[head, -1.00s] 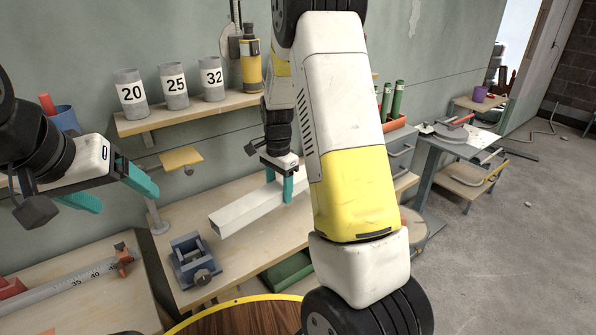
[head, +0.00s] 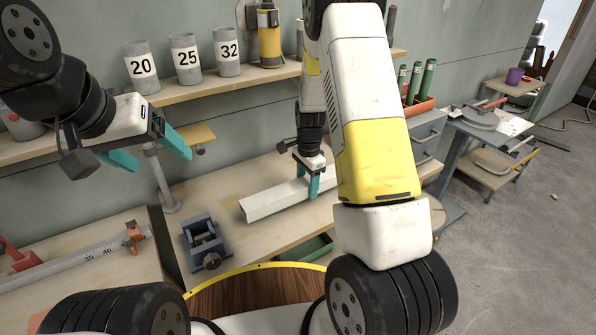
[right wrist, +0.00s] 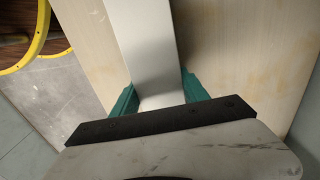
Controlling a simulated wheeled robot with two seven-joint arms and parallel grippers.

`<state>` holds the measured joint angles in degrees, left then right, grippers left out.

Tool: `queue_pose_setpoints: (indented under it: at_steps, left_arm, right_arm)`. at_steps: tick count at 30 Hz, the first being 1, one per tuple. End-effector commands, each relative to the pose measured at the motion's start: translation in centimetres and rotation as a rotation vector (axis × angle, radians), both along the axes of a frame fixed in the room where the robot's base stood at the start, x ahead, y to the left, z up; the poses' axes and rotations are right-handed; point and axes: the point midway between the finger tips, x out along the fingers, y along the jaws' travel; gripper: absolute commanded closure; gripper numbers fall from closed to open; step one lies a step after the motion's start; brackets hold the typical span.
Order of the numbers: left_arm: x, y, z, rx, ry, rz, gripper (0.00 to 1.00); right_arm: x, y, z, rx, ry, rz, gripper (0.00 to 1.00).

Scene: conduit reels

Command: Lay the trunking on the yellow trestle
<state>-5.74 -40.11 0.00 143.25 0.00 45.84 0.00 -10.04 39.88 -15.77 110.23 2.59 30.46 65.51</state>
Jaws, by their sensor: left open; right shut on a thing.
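The trunking (head: 275,200) is a long white square bar, at or just above the wooden bench top; I cannot tell if it touches. My right gripper (head: 314,187) is shut on it from above, and my right arm hides its far end. In the right wrist view the trunking (right wrist: 147,45) runs between the two green fingers (right wrist: 155,98). The yellow trestle (head: 197,137) is a small yellow plate on a grey post, left of the trunking and partly behind my left gripper. My left gripper (head: 150,152) is open and empty, in front of the trestle in the picture.
A blue-grey vise (head: 204,244) stands on the bench left of the trunking. Grey cups (head: 186,55) marked 20, 25 and 32 stand on the shelf behind. A yellow-rimmed round table (head: 255,290) is in front. Bare bench top lies between the trestle post and the trunking.

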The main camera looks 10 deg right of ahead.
Motion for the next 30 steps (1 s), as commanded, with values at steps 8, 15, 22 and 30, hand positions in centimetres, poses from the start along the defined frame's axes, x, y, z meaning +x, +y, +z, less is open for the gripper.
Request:
queue_pose_setpoints:
  at_steps: [8,15,22,30]
  left_arm:
    - [0.0,0.0,0.0,0.000,0.000,0.000,0.22]
    - [0.0,0.0,0.0,0.000,0.000,0.000,0.22]
    - [0.0,0.0,0.0,0.000,0.000,0.000,0.22]
    - [0.0,0.0,0.0,0.000,0.000,0.000,0.22]
  right_arm:
    - [0.0,0.0,-0.8,0.001,-0.002,0.001,1.00]
    - [0.0,0.0,-1.4,0.000,-0.001,0.001,1.00]
    - [0.1,0.0,-2.0,0.000,-0.002,0.001,1.00]
    - [0.0,0.0,-2.1,0.000,-0.001,0.001,0.26]
